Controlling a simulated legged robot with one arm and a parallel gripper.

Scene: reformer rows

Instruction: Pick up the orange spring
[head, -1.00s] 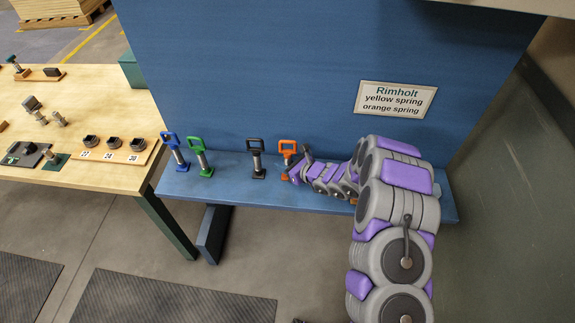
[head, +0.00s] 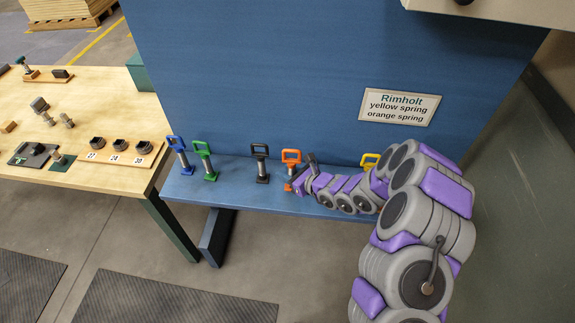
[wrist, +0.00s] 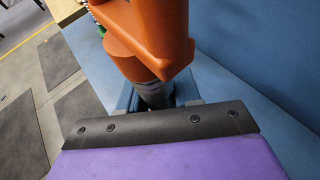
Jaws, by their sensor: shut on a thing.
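The orange spring (head: 291,156) stands upright on the blue shelf, with its orange loop handle on top. In the wrist view its orange body (wrist: 150,35) fills the top middle, close in front of the jaw. My gripper (head: 296,185) reaches in from the right, low beside the orange spring, and is shut on it. The gripper covers part of the spring's lower shaft and base. In the wrist view my gripper's dark edge (wrist: 160,125) hides where the jaws meet the spring.
On the blue shelf (head: 230,190) stand a black spring (head: 261,163), a green one (head: 205,160) and a blue one (head: 178,154) to the left. A yellow one (head: 369,160) is partly behind my arm. A blue panel (head: 300,70) rises behind, with a Rimholt sign (head: 400,107).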

